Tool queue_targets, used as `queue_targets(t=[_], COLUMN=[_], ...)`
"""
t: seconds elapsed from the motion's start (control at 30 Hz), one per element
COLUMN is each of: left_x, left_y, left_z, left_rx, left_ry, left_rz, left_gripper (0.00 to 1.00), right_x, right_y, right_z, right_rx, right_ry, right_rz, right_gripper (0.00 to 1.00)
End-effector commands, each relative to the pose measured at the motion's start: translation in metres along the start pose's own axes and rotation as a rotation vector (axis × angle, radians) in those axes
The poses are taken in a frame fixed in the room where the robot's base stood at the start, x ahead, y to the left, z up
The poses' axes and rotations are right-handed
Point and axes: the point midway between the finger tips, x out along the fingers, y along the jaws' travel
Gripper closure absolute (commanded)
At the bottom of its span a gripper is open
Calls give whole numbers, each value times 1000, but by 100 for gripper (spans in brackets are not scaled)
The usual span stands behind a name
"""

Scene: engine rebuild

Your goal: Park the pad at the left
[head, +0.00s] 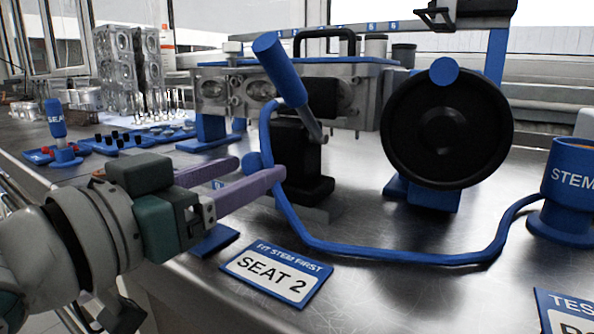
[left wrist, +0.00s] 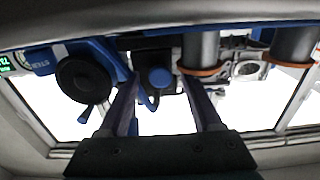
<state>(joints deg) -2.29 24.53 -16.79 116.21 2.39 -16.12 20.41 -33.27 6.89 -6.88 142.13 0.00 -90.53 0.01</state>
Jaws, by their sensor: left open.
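A black block (head: 300,160), which looks like the pad, stands upright against the front of the grey metal cylinder head (head: 222,90). A round blue knob (head: 252,162) sticks out from it toward my left gripper (head: 258,170). The gripper's two purple fingers are open, one on either side of the knob, with a gap and no visible grip. In the left wrist view the knob (left wrist: 160,78) shows between the fingertips, with the black block behind it. Whether the fingers touch anything is not clear. My right gripper is not in view.
A blue hose (head: 400,257) loops across the steel bench to a blue STEM cup (head: 570,190). A SEAT 2 sign (head: 275,272) lies in front. A black wheel (head: 447,125) stands at right, and a slanted blue-handled tool (head: 280,70) hangs above the block. Trays fill the left back.

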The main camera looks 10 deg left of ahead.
Motion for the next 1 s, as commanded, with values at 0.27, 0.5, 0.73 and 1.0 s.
queue_targets(t=[0.27, 0.5, 0.73, 1.0], left_x=[0, 0, 0, 0], left_y=[0, 0, 0, 0], left_z=[0, 0, 0, 0], left_rx=[0, 1, 1, 1], left_ry=[1, 1, 1, 1], left_rz=[0, 0, 0, 0], left_gripper=[62, 89, 100, 100], right_x=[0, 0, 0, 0], right_y=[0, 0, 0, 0], right_z=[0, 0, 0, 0], right_rx=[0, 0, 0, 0], right_ry=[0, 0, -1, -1], right_rz=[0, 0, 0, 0], right_gripper=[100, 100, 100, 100])
